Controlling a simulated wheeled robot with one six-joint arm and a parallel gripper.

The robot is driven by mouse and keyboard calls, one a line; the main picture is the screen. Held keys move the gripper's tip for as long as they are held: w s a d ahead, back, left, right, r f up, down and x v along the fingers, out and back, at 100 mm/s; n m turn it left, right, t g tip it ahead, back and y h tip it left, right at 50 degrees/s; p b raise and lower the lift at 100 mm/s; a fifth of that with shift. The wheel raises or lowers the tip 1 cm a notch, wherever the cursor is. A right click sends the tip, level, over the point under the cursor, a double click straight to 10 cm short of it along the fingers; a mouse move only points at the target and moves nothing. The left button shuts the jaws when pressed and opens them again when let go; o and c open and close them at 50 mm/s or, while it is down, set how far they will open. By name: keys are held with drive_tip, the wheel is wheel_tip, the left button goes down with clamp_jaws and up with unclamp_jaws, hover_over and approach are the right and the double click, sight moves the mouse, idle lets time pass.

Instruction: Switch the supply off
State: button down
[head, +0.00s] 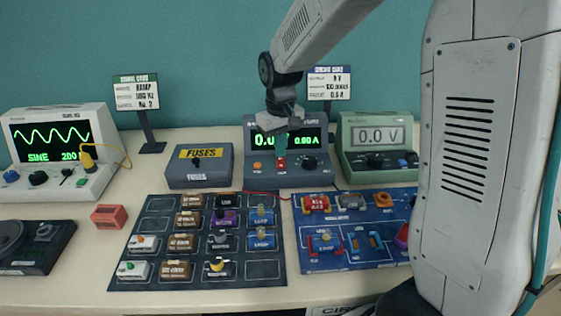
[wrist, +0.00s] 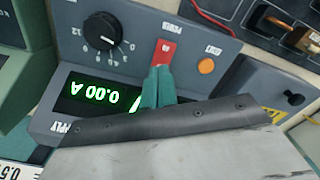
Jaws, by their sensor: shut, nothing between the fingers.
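The supply (head: 260,181) is a blue-grey box at the back middle of the table, with a green display reading 0.00 A. In the wrist view its panel (wrist: 215,62) appears upside down. It has a red power switch (wrist: 164,52), an orange button (wrist: 206,66) and a black knob (wrist: 102,30). My gripper (head: 281,155) is in front of the panel. Its green fingertips (wrist: 158,78) are closed together at the edge of the red switch and hide part of it. I cannot tell whether they touch it. Part of the display is hidden behind the fingers.
A fuse box (head: 200,168) stands left of the supply and a green voltmeter (head: 377,145) right of it. An oscilloscope (head: 58,150) is far left. A parts board (head: 200,277) and a circuit board (head: 330,262) lie in front. A red wire (head: 265,194) runs below the supply.

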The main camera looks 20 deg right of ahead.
drive_tip(key=shift+f, duration=0.6)
idle(0.3)
drive_tip(key=shift+r, duration=3.5)
